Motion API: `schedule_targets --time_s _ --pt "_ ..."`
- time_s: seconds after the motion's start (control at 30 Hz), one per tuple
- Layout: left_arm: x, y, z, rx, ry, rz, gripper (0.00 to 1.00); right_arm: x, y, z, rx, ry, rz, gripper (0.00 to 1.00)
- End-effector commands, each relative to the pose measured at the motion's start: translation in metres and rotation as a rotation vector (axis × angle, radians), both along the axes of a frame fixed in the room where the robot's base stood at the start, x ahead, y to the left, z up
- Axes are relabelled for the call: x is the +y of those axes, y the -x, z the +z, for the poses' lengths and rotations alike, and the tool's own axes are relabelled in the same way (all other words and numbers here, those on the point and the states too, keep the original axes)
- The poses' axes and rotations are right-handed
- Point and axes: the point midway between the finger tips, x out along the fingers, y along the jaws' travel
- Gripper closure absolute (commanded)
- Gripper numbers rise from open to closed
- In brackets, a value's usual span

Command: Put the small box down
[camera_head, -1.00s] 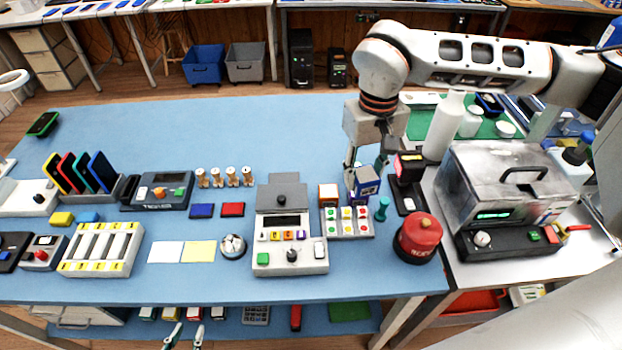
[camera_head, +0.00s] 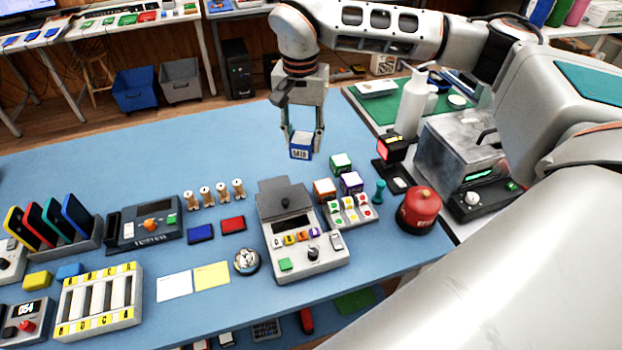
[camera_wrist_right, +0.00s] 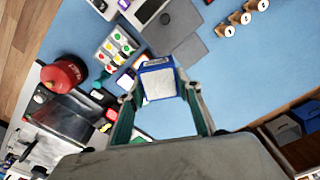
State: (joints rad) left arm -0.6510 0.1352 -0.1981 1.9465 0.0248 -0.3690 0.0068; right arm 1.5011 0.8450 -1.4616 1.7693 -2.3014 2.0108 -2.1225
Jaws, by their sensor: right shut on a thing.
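The small box (camera_head: 301,148) is blue with a white top and a printed label on its front. My right gripper (camera_head: 303,138) is shut on it, with one finger on each side, over the blue table behind the grey device with the raised lid. In the right wrist view the small box (camera_wrist_right: 158,82) sits between the fingertips of the right gripper (camera_wrist_right: 160,96). I cannot tell whether its underside touches the table. My left gripper is not in view.
Three other small boxes, green (camera_head: 340,162), purple (camera_head: 351,182) and orange (camera_head: 324,189), stand by the button panel (camera_head: 350,212). The grey device (camera_head: 290,230) is in front. A red canister (camera_head: 419,208) stands right. Blue table (camera_head: 225,150) is clear to the left.

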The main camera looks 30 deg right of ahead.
Motion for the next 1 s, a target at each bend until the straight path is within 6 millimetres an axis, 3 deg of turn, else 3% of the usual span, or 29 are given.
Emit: schedule_targets --time_s 0.1,0.2,0.3,0.47,0.57,1.0 --pt "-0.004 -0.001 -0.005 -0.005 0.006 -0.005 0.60 -0.030 -0.028 0.008 -0.006 -0.009 -0.382 0.88" --pt "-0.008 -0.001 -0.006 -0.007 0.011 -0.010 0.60 -0.051 -0.043 0.014 -0.005 -0.017 -0.653 0.88" --pt "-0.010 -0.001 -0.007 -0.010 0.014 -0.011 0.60 -0.066 -0.053 0.019 0.001 -0.024 -0.855 0.88" --pt "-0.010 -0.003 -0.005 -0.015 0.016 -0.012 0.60 -0.079 -0.059 0.021 0.008 -0.029 -1.020 0.88" --pt "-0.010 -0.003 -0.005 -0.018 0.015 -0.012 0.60 -0.080 -0.059 0.008 0.011 -0.028 -1.044 0.88" --pt "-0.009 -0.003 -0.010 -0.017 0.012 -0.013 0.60 -0.080 -0.058 -0.097 0.014 -0.029 -1.041 0.88"
